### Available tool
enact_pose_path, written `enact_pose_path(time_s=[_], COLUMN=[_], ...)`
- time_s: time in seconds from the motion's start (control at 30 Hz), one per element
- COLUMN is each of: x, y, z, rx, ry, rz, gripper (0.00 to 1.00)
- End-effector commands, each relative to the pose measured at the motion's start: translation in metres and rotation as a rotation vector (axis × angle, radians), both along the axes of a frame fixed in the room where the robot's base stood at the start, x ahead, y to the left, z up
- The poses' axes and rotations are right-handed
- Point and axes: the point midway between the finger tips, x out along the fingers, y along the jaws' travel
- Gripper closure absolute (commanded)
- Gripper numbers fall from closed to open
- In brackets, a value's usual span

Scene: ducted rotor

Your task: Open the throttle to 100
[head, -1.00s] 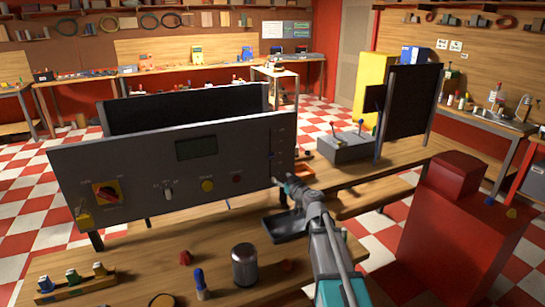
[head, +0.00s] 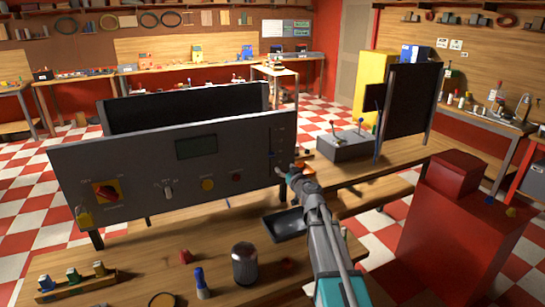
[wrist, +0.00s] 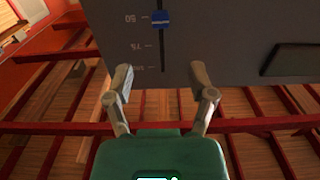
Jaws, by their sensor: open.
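The grey control panel (head: 130,170) stands on the wooden bench. Its vertical throttle slider, with a small blue knob (head: 271,156), is at the panel's right end. In the wrist view the blue knob (wrist: 160,18) sits in a dark slot, level with the 50 mark. The 75 and 100 marks show nearer the fingers, with 100 at the slot's near end. My gripper (wrist: 160,78) is open and empty, its fingers spread either side of the slot's line near the 100 mark, apart from the knob. In the head view my gripper (head: 287,172) is at the panel's lower right edge.
The panel also carries a red and yellow switch (head: 106,191), a yellow button (head: 207,184) and a display (head: 196,146). A dark tray (head: 285,223) lies below my arm. A grey lever box (head: 347,145) stands right of the panel, and a red cabinet (head: 455,225) farther right.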

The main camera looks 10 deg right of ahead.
Motion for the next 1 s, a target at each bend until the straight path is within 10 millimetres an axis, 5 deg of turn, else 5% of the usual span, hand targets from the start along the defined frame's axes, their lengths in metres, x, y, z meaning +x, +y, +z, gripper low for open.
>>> enact_pose_path(time_s=[0.6,1.0], x=[0.091,0.114], y=[0.024,0.031], z=[0.0,0.0], rx=[0.0,0.0], ry=[0.0,0.0], rz=[0.0,0.001], gripper=[0.29,0.29])
